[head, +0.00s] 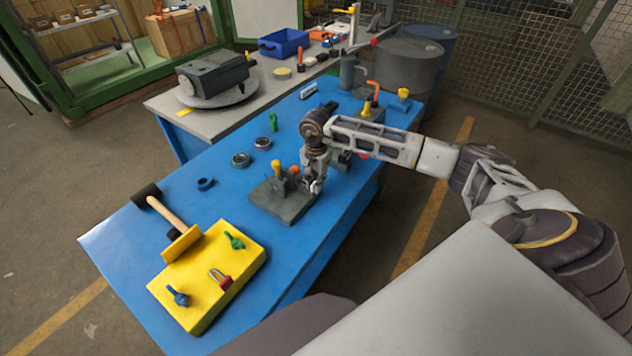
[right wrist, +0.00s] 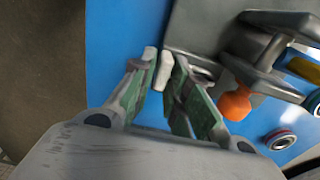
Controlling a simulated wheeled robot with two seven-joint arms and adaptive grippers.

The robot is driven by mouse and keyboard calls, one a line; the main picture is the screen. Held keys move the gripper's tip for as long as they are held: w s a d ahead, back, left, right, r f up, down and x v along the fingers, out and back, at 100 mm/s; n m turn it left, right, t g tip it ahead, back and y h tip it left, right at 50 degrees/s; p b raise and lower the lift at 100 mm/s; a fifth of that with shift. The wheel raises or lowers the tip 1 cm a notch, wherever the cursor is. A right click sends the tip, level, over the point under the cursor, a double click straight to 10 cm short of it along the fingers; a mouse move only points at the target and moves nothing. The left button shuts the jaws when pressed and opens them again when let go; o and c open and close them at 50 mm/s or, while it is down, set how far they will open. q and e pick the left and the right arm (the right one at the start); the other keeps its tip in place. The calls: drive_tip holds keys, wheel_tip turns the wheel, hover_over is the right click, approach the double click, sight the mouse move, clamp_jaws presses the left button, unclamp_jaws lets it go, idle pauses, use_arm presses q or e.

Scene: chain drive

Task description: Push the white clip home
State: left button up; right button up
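The white clip (right wrist: 163,71) is a small pale piece between the fingertips of my right gripper (right wrist: 166,68) in the right wrist view. The fingers are close together and appear shut on it. In the head view my right gripper (head: 317,184) points down at the right edge of the dark grey fixture block (head: 284,207). The clip is too small to make out there. The block carries a yellow-topped part and an orange knob, which also shows in the right wrist view (right wrist: 236,103). I cannot tell whether the clip touches the block. My left gripper is out of view.
A yellow board (head: 208,290) with a padlock and small levers lies at the front of the blue table (head: 120,238). A mallet (head: 160,208) lies behind it. Dark rings (head: 241,159) lie left of the gripper. A second fixture (head: 368,112) stands farther back.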

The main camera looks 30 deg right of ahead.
clamp_jaws()
drive_tip(key=shift+w, duration=0.1)
drive_tip(key=shift+w+a+b, duration=0.25)
drive_tip(key=shift+w+b, duration=0.25)
drive_tip(key=shift+w, duration=0.1)
drive_tip(key=shift+w+a+b, duration=0.25)
drive_tip(key=shift+w+b, duration=0.25)
drive_tip(key=shift+w, duration=0.1)
drive_tip(key=shift+w+a, duration=0.1)
drive_tip(key=shift+w, duration=0.15)
drive_tip(key=shift+r, duration=0.1)
drive_tip(key=o, duration=0.5)
unclamp_jaws()
drive_tip(key=shift+w, duration=0.15)
